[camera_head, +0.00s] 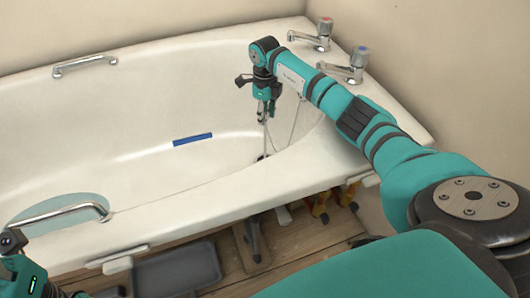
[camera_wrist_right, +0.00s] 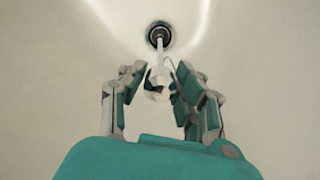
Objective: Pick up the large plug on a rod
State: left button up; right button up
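The plug on a rod stands about upright at the drain end of the bathtub; its thin pale rod (camera_head: 265,133) runs from my right gripper down to the dark drain area. In the right wrist view the rod's round whitish top (camera_wrist_right: 158,84) sits between my right gripper's fingers (camera_wrist_right: 159,78), with the dark round drain or plug end (camera_wrist_right: 158,36) beyond. The fingers are close on both sides of it; I cannot tell whether they touch it. My right gripper (camera_head: 264,103) points down in the head view. My left gripper (camera_head: 18,262) is partly in view at the lower left.
The white bathtub (camera_head: 205,203) has two taps (camera_head: 345,68) at its far right corner, near my right arm. A blue strip (camera_head: 192,139) lies inside the tub. Metal grab handles (camera_head: 85,64) are on the rims. A grey tray (camera_head: 178,268) and tools lie on the floor below.

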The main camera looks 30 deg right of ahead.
grip_shut()
jog(key=shift+r, duration=0.15)
